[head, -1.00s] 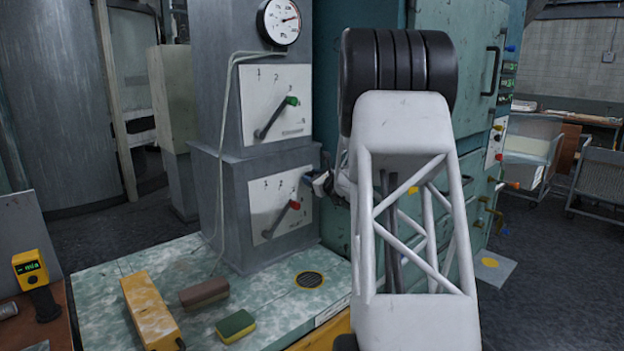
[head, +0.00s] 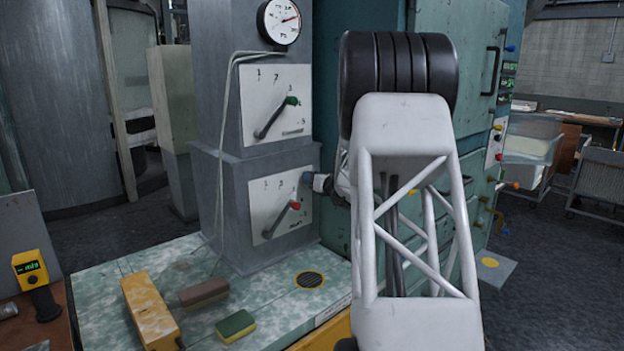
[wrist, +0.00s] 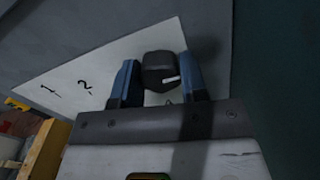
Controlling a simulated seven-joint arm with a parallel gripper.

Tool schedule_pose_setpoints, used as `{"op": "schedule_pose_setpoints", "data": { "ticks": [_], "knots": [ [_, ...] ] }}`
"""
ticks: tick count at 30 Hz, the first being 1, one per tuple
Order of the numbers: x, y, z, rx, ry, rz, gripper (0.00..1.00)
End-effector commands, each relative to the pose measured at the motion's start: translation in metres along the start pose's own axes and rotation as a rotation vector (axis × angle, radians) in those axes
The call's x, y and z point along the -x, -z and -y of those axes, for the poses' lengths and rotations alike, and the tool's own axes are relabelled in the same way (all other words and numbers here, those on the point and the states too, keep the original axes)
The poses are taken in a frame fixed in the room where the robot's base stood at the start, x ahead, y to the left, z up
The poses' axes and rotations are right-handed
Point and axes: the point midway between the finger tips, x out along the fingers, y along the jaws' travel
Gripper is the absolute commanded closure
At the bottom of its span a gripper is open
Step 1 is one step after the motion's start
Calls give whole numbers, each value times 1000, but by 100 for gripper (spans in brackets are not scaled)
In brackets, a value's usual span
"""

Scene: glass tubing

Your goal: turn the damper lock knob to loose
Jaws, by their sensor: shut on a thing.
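In the wrist view, the dark damper lock knob (wrist: 158,66) stands on a white plate (wrist: 105,75). A short white mark on the knob points to the right. My gripper (wrist: 157,84) has its two blue fingers on either side of the knob and is shut on it. In the head view, my gripper (head: 308,179) is at the upper right edge of the lower white plate (head: 268,212). The knob is hidden there. A lever with a red tip (head: 294,206) is on that plate, just below my gripper. I cannot read the label at the knob.
An upper plate has a green-tipped lever (head: 275,116), with a round gauge (head: 280,22) above. A teal cabinet (head: 466,40) stands close on the right. The bench in front holds a yellow box (head: 150,312), a brown block (head: 204,292) and a green-topped sponge (head: 236,326).

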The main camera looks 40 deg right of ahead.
Motion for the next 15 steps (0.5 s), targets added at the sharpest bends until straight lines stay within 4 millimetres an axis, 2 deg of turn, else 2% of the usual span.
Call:
{"op": "schedule_pose_setpoints", "data": {
  "ticks": [6,7,12,15],
  "knots": [
    [0,0,0,1,0,0,84],
    [0,0,0,1,0,0,59],
    [0,0,0,1,0,0,35],
    [0,0,0,1,0,0,35]
  ]
}}
